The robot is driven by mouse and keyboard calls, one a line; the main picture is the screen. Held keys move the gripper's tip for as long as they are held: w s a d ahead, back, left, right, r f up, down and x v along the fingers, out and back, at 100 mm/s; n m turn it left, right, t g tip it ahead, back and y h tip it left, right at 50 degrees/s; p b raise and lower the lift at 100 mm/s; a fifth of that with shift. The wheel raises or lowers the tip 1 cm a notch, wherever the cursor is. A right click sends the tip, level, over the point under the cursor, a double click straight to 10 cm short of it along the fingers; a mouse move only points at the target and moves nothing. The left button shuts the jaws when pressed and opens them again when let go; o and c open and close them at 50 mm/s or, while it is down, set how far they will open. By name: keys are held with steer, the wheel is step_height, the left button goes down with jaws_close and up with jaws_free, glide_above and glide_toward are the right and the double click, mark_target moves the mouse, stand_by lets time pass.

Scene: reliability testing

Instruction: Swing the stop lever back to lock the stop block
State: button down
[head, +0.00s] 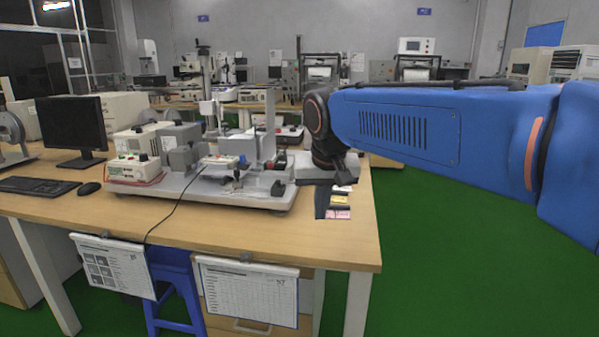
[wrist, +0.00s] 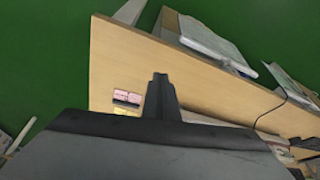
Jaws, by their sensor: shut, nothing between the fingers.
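The test fixture stands on a light grey base plate (head: 228,198) on the wooden bench. A small black knob-like part (head: 278,188) sits at the plate's right front. I cannot tell whether it belongs to the stop lever, and I cannot make out the stop block. My gripper (head: 320,214) points down over the bench, right of the plate and apart from it. In the wrist view my gripper (wrist: 160,77) shows its dark fingers together and empty above the bench top. The lever and block cannot be made out there.
Pink and yellow notes (head: 339,207) lie on the bench just right of my gripper. A monitor (head: 72,125), keyboard and mouse stand at the left. Clipped sheets (head: 248,292) hang on the bench front. A cable crosses the front edge. Green floor is open at the right.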

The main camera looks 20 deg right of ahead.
steer(key=w+d+r+m+h, duration=0.1)
steer(key=w+d+r+m, duration=0.15)
steer(key=w, duration=0.35)
steer(key=w+d+r+m, duration=0.1)
steer(key=w+r, duration=0.3)
steer(key=w, duration=0.3)
step_height(320, 180, up, 4)
steer(key=m+g+h, duration=0.1)
steer(key=m+g, duration=0.1)
steer(key=m, duration=0.2)
glide_above(288, 183)
steer(key=s+d, duration=0.1)
steer(key=d, duration=0.3)
steer(key=shift+a+f+n, duration=0.15)
steer(key=shift+f+n, duration=0.05)
steer(key=shift+n, duration=0.05)
steer(key=shift+s, duration=0.1)
step_height(288, 183, down, 11)
